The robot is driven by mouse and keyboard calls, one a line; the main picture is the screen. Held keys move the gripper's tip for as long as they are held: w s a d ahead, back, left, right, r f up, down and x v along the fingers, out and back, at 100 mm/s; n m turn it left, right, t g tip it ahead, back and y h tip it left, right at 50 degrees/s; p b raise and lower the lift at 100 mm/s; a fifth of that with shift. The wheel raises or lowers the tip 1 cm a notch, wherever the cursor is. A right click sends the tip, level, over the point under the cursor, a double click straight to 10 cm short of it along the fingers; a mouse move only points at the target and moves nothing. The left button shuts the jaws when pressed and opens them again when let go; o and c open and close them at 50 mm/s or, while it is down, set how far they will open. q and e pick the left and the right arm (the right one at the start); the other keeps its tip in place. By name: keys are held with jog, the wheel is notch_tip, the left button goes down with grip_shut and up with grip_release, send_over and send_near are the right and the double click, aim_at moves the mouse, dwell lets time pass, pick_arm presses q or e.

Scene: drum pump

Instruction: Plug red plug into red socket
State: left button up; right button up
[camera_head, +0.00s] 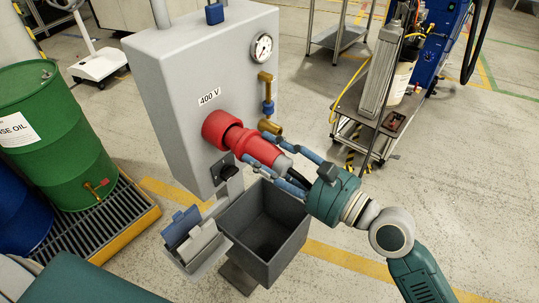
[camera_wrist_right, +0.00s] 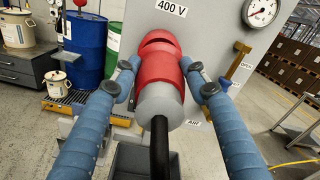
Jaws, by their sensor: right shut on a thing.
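The red socket (camera_head: 214,127) sticks out from the front of the grey cabinet, below the 400 V label. The red plug (camera_head: 258,148) has a grey rear end and a black cable. Its front is at the dark mouth of the socket, roughly in line with it; I cannot tell how deep it sits. My right gripper (camera_head: 261,144) is shut on the plug, one blue finger on each side. In the right wrist view the plug (camera_wrist_right: 162,72) lies between the fingertips (camera_wrist_right: 158,76), and its body hides most of the socket. My left gripper is not in view.
The grey cabinet (camera_head: 160,85) carries a gauge (camera_head: 261,48), a brass pipe fitting (camera_head: 266,90) and a black knob (camera_head: 228,172). A dark open bin (camera_head: 268,262) stands below the gripper. A green drum (camera_head: 50,130) is at left. A cart (camera_head: 365,120) stands at right.

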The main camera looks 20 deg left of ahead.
aim_at(289, 170)
jog(key=shift+w+a+r, duration=0.1)
jog(key=shift+w+a, duration=0.15)
jog(key=shift+a, duration=0.35)
jog(key=shift+p, duration=0.5)
jog(key=shift+p+x, duration=0.45)
jog(key=shift+x, duration=0.4)
dwell(1.4)
jog(key=o, duration=1.1)
jog(key=shift+r, duration=0.1)
jog(key=shift+o, duration=1.2)
jog(key=shift+a, duration=0.2)
jog(key=shift+v, duration=2.35)
jog(key=shift+b+v, duration=0.35)
jog(key=shift+v, duration=1.95)
jog(key=shift+w+f, duration=0.1)
jog(key=shift+f, duration=0.1)
